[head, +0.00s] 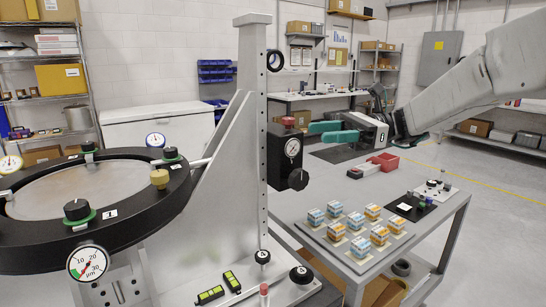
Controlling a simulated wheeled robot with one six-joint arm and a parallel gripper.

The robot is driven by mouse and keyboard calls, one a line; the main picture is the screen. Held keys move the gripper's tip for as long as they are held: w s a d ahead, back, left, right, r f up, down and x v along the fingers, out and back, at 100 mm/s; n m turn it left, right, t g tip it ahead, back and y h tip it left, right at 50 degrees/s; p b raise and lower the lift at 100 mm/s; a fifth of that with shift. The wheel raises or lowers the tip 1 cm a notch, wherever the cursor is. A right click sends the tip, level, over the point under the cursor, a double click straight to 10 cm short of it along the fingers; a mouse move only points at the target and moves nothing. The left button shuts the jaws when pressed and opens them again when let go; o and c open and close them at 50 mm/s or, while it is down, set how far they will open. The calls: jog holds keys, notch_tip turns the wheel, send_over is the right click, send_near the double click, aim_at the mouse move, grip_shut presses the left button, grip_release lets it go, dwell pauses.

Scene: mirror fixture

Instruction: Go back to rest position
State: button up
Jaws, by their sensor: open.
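My gripper (322,132) is on the right side of the head view, at the end of my arm, which reaches in from the right edge. Its teal fingers point left and are apart, with nothing seen between them. It appears above the far part of the grey table, to the right of the fixture's upright. The mirror fixture (120,235) fills the left foreground: a black ring around a round mirror plate (80,188), with knobs and dial gauges on it.
Two yellow-green levels (211,295) lie on the fixture's base. Shelves and a white chest (160,125) stand behind; floor at right is clear.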

jog(key=s+d+f+n+h, duration=0.3)
jog(key=s+f+n+h, duration=0.3)
jog(key=s+f, duration=0.4)
jog(key=s+d+f+n+t+h, duration=0.3)
jog(key=s+d+n+h, duration=0.1)
jog(key=s, duration=0.5)
jog(key=s+d+f+n+t+h, duration=0.3)
jog(key=s+d+h, duration=0.4)
jog(key=s, duration=0.3)
jog(key=shift+s+d+n, duration=0.2)
jog(key=shift+d+n, duration=0.45)
jog(key=shift+n, duration=0.05)
jog(key=shift+f, duration=0.1)
